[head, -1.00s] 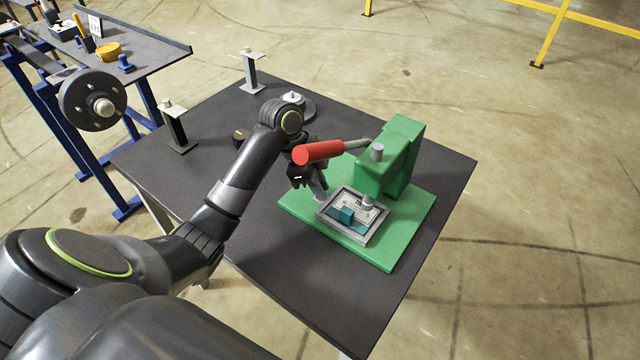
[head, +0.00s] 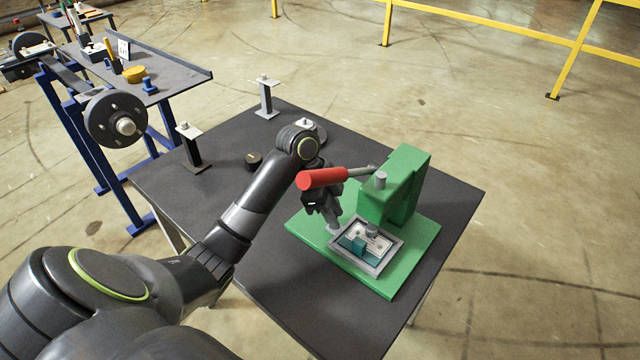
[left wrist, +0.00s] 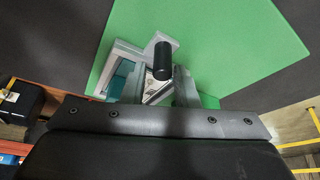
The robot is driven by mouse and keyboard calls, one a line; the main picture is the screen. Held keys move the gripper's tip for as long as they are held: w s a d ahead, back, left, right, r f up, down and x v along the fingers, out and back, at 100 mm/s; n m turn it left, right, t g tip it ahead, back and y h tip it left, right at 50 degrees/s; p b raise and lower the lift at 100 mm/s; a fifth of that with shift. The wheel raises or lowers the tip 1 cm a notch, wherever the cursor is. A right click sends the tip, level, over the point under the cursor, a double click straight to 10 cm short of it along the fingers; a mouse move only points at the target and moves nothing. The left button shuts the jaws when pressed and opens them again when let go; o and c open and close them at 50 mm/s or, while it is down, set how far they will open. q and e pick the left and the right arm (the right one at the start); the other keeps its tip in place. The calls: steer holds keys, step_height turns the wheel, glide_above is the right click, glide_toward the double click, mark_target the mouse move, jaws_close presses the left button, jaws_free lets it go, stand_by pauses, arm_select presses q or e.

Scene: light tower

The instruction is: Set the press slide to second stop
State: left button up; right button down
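The green press (head: 408,165) stands on a green base plate (head: 300,226), with a red lever grip (head: 321,179) reaching left. The slide is a grey-framed tray (head: 386,262) lying on the base, below the press spindle. It holds a teal piece (head: 352,244). My left gripper (head: 332,229) points down at the slide's left end, partly hidden behind the red grip. In the left wrist view, a black handle (left wrist: 162,60) stands between or just beyond my grey fingers, beside the tray frame (left wrist: 118,54). Whether the fingers grip it is not clear. My right gripper is out of view.
The dark table (head: 245,195) also carries two small stands, one at the back (head: 266,97) and one at the left (head: 193,150), and a black round piece (head: 254,160). A blue-legged bench (head: 185,82) stands at the far left. The table's front left is clear.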

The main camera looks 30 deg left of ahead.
arm_select(q)
steer(key=v, duration=1.6)
steer(key=shift+r, duration=0.2)
steer(key=shift+o, duration=0.3)
steer(key=shift+s+d, duration=0.1)
